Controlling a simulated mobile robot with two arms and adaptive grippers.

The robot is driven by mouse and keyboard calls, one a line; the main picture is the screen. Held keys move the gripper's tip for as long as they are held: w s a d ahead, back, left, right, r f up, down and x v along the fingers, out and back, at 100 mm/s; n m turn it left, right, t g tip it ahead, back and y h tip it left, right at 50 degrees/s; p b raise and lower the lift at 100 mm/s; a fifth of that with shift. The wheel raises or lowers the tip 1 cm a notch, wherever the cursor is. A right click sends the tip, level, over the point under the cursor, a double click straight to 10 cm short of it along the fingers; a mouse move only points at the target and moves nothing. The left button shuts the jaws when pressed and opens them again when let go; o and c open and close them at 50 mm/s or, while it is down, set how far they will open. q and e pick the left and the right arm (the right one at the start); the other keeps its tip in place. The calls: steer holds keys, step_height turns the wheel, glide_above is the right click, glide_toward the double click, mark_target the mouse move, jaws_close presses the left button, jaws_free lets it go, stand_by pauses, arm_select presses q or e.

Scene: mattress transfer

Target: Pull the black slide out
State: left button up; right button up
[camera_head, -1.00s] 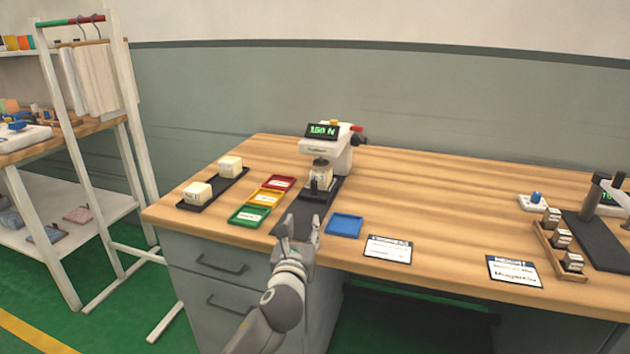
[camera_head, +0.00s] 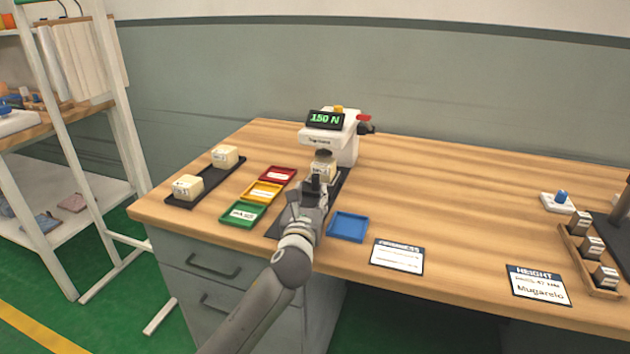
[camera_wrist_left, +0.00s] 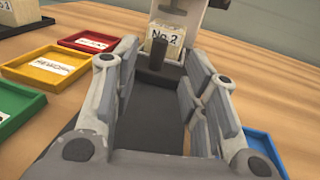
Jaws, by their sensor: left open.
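The black slide (camera_head: 277,228) runs out from under the white press (camera_head: 341,142), whose display reads 150 N. A cream foam block marked No.2 (camera_wrist_left: 160,45) sits on the slide under the press head. A dark upright handle (camera_wrist_left: 157,86) stands on the slide in front of the block. My left gripper (camera_wrist_left: 162,85) is open, with its fingers on either side of the handle; I cannot tell if they touch it. In the head view my left gripper (camera_head: 313,192) hides part of the slide and handle. My right gripper is not in view.
Red (camera_head: 278,175), yellow (camera_head: 263,192) and green (camera_head: 243,214) trays lie left of the slide. A blue tray (camera_head: 348,227) lies close on its right. Two cream blocks stand on a black strip (camera_head: 209,187) at the left. Label cards lie along the front edge.

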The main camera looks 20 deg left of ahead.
mark_target(315, 180)
arm_select(q)
steer(key=w, duration=0.4)
steer(key=w+a+b, duration=0.1)
steer(key=w, duration=0.1)
steer(key=shift+w+a, duration=0.15)
steer(key=shift+w, duration=0.8)
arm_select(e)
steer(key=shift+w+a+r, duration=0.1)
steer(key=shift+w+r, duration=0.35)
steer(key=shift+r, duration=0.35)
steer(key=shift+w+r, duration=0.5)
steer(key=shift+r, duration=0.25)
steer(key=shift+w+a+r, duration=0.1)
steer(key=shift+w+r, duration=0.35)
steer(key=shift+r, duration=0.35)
arm_select(q)
jaws_close()
